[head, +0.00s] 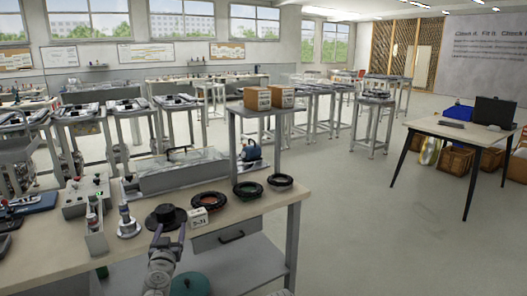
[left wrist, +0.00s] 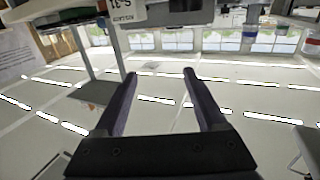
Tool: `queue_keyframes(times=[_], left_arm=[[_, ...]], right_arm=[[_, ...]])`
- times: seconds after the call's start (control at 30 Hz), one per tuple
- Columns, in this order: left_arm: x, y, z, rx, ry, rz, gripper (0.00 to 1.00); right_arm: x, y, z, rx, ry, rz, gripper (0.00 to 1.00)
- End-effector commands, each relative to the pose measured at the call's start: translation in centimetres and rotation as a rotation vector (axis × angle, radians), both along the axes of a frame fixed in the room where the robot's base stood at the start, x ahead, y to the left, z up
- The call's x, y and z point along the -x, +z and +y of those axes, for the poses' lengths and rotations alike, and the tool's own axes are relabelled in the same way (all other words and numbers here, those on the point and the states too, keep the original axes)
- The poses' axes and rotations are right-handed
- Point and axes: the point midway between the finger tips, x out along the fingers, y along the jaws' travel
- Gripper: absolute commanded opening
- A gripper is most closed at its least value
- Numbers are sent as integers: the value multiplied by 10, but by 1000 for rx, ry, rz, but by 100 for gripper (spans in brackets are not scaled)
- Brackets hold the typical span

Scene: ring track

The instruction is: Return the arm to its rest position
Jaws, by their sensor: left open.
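My left gripper (head: 169,230) is at the front edge of the workbench (head: 262,205) in the head view, below a black round part on a dark disc (head: 166,216). In the left wrist view the two dark fingers (left wrist: 160,75) stand apart with nothing between them. That view looks upside down, with floor between and beyond the fingers. The upper part of the arm is cut off by the bottom of the head view. My right gripper is not in view.
On the bench are a white S-31 tag (head: 198,217), several dark rings such as the reddish-centred one (head: 210,200), a control box with posts (head: 95,237) and a raised shelf with cartons (head: 257,98). A drawer (head: 231,237) sits under the top.

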Motion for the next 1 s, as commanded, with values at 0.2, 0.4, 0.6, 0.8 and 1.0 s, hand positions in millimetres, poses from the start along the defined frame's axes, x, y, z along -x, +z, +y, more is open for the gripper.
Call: queue_keyframes(times=[0.2,0.4,0.6,0.8,1.0], left_arm=[[1,-26,-105,2,-307,119,74],[49,-94,-222,-1,-640,458,74],[141,-176,-272,-50,-737,979,74],[213,-213,-257,-126,-576,1366,74],[264,-218,-227,-205,-313,1607,74]], right_arm=[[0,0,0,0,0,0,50],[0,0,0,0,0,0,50],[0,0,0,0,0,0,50],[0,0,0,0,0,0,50],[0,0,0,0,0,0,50]])
